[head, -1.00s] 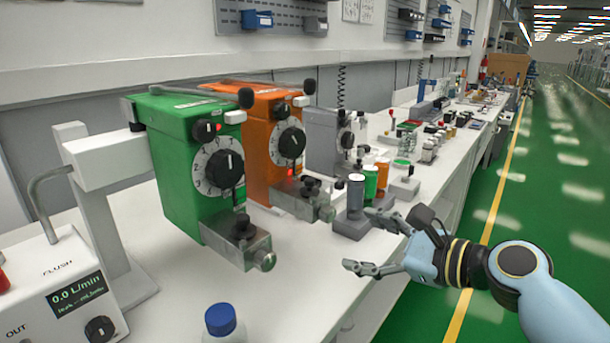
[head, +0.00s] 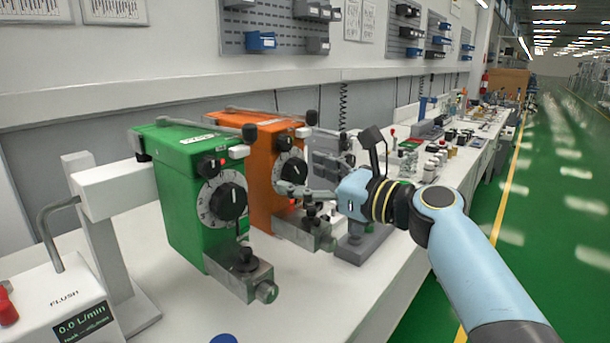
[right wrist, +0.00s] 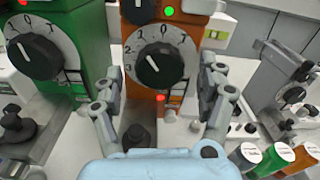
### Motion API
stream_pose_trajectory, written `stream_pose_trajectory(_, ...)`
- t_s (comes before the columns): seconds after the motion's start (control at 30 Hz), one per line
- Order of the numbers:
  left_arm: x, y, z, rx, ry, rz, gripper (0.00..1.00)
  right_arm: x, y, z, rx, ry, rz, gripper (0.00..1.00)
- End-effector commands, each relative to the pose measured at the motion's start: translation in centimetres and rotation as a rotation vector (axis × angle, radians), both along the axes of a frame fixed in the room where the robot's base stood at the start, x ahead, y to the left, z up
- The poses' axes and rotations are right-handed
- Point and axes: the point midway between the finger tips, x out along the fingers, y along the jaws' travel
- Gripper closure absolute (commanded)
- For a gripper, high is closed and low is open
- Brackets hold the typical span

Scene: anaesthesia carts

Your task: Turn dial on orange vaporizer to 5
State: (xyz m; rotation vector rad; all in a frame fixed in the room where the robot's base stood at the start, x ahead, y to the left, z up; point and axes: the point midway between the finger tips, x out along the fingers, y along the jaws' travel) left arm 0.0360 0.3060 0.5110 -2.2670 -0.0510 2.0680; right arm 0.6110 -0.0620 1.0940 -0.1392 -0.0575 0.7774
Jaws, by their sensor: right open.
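The orange vaporizer (head: 259,185) stands on the bench between a green and a grey one. Its black dial (head: 292,172) has a white numbered ring. In the right wrist view the dial (right wrist: 157,66) is near the centre, with 0 at the top of the ring and small numbers down the left. I cannot surely read its setting. My right gripper (head: 296,191) is in front of the dial, its fingers partly over the dial's lower edge. In the right wrist view the open fingers (right wrist: 160,84) spread either side of the dial, with nothing between them. My left gripper is not in view.
The green vaporizer (head: 180,195) with its own dial (head: 229,202) stands close on the left. A flow meter box (head: 70,300) is at front left.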

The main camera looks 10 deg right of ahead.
Motion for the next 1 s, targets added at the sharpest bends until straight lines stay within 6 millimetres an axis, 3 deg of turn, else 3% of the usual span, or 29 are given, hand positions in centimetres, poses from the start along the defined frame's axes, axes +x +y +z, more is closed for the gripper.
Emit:
stream_pose_trajectory(0.33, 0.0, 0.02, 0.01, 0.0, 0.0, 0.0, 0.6, 0.4, 0.42, -0.01, -0.001, 0.0, 0.0, 0.26)
stream_pose_trajectory(0.77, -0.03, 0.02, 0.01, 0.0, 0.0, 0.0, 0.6, 0.38, 0.4, -0.01, -0.001, 0.0, 0.0, 0.8)
stream_pose_trajectory(1.0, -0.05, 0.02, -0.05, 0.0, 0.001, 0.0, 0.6, 0.38, 0.4, -0.03, -0.016, -0.015, -0.001, 0.82)
